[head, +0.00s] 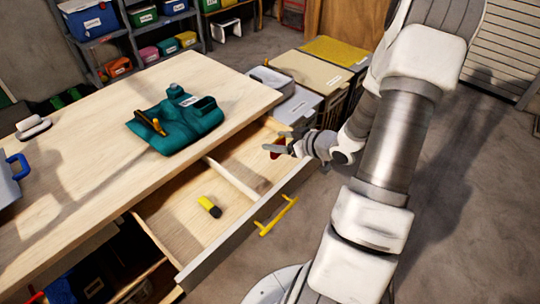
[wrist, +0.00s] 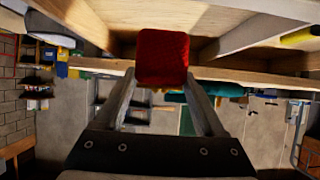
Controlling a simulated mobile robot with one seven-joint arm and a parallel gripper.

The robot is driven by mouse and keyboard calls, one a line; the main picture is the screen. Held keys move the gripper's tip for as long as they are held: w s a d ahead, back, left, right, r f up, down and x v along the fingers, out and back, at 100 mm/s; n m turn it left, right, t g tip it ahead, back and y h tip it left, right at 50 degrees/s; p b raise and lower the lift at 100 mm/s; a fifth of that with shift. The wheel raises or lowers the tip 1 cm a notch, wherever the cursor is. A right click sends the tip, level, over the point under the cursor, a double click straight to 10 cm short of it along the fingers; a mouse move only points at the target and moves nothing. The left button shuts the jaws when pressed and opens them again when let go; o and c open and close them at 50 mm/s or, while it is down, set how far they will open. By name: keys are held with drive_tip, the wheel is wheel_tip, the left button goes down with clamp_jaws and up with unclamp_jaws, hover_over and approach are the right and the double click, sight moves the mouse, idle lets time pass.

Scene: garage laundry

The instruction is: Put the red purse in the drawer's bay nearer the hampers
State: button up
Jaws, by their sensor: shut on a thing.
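The red purse (head: 276,153) shows as a small red patch at my gripper (head: 286,146) in the head view, mostly hidden by the fingers. In the wrist view the red purse (wrist: 163,55) is held between the two fingertips of my gripper (wrist: 162,84), which is shut on it. The drawer (head: 243,225) is open, and a wooden divider (head: 231,180) splits it into two bays. The purse appears over the bay nearer the hampers (head: 305,72); its exact height above the floor of that bay is unclear.
A yellow and black item (head: 209,207) lies in the bay farther from the hampers. The drawer front has a yellow handle (head: 278,216). Shelves with bins (head: 150,52) stand behind.

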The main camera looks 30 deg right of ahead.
drive_tip(key=shift+w+a+f, duration=0.7)
drive_tip(key=shift+w+f, duration=0.05)
drive_tip(key=shift+f, duration=0.05)
drive_tip(key=shift+f+b, duration=0.75)
drive_tip(key=shift+f, duration=1.05)
drive_tip(key=shift+f, duration=0.1)
drive_tip(key=shift+f, duration=0.15)
drive_tip(key=o, duration=1.3)
drive_tip(key=shift+o, duration=0.2)
